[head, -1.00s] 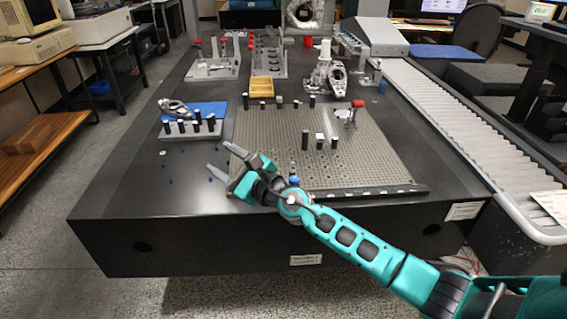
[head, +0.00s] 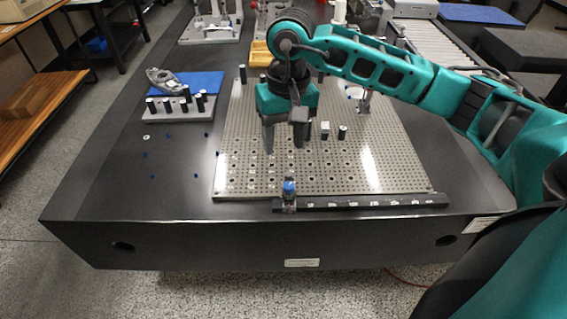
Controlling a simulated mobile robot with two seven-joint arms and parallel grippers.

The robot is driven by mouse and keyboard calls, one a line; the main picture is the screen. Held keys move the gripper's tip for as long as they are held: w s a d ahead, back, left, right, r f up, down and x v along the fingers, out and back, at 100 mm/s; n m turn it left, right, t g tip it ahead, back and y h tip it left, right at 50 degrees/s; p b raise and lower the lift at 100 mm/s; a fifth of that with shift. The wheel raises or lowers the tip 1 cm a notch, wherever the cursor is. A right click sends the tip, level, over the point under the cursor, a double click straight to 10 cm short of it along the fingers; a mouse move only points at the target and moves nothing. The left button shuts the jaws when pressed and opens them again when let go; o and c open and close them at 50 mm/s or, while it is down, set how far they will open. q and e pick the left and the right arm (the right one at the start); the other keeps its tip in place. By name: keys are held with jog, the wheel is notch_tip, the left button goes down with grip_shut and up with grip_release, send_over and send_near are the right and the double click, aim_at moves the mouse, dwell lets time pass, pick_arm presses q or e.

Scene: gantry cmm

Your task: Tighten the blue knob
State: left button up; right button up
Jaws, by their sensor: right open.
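The blue knob (head: 289,186) tops a small metal post at the left end of a dark rail (head: 370,202). The rail lies along the front edge of the perforated plate (head: 235,170). My right gripper (head: 284,147) points down over the plate, behind the knob in the picture. Its two fingers are apart with nothing between them, and it does not touch the knob. My left gripper is not in view.
A blue mat (head: 200,84) with a metal casting (head: 165,80) lies to the left. Small blue bits (head: 145,155) are scattered on the dark table (head: 110,185), whose front left is mostly clear.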

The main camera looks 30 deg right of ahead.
aim_at(289, 184)
jog(key=shift+h, duration=0.3)
jog(key=f, duration=0.8)
jog(key=d+f, duration=0.1)
jog(key=f, duration=0.3)
jog(key=shift+s+f+b, duration=0.15)
jog(key=shift+f+b, duration=0.1)
jog(key=shift+b, duration=0.15)
jog(key=shift+d, duration=0.1)
grip_shut()
